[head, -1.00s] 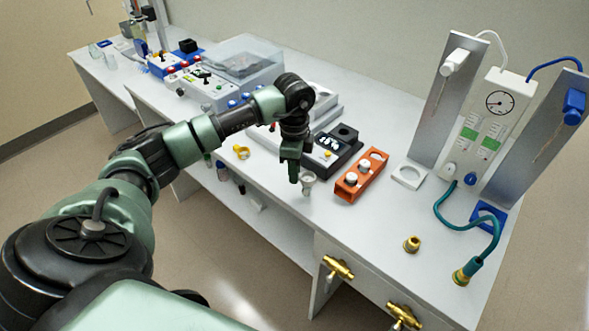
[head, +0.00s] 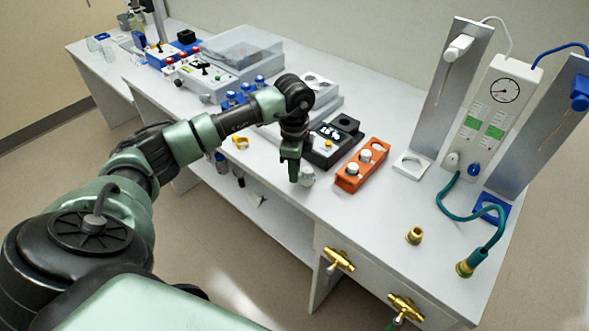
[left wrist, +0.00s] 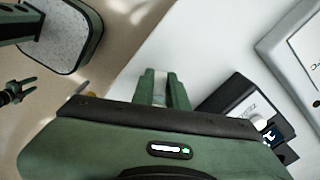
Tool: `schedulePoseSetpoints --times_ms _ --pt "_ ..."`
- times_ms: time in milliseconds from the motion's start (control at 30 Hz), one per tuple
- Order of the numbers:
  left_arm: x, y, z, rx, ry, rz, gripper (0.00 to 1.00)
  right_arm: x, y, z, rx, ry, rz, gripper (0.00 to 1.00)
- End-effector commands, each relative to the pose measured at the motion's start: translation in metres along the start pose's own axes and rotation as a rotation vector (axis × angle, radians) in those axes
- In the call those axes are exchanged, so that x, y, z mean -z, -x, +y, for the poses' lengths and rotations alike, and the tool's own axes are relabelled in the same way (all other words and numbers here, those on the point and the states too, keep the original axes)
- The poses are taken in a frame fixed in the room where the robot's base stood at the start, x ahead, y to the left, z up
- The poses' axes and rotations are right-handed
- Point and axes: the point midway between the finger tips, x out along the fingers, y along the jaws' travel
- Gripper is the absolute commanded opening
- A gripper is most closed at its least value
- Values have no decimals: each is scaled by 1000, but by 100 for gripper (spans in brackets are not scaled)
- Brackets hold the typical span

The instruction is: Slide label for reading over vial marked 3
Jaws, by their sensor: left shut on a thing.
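My left gripper (head: 294,171) points down over the bench's front edge. In the left wrist view its fingers (left wrist: 163,88) are shut on a small pale thing, mostly hidden between them. In the head view a small whitish piece (head: 307,176) shows right beside the fingertips; I cannot tell whether it is the label. The orange rack (head: 350,184) stands just right of the gripper, with white-topped vials (head: 353,169) in it. No number is readable on them, so I cannot tell which is vial 3. A small gripper, seemingly my right (left wrist: 18,90), shows far off with its fingers apart.
A black device with a lit display (head: 326,137) stands behind the gripper. A yellow ring (head: 240,142) lies to the left. Brass valves (head: 339,259) stick out of the bench front. A brass fitting (head: 414,235) and teal hose (head: 441,205) are at right. The bench between rack and fitting is clear.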

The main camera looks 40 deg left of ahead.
Motion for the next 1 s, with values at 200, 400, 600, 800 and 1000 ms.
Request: schedulePoseSetpoints --times_ms 200,400,600,800,1000 --pt "0 0 0 0 0 0 0 0 0 0 0 0 0 46" --pt "0 0 0 0 0 0 40 0 0 0 0 0 0 46" --pt "0 0 0 0 0 0 40 0 0 0 0 1 0 46" --pt "0 14 -1 4 1 1 40 -1 -4 0 0 1 0 46" --pt "0 49 -1 4 -1 2 40 -2 -12 1 -1 2 0 46"
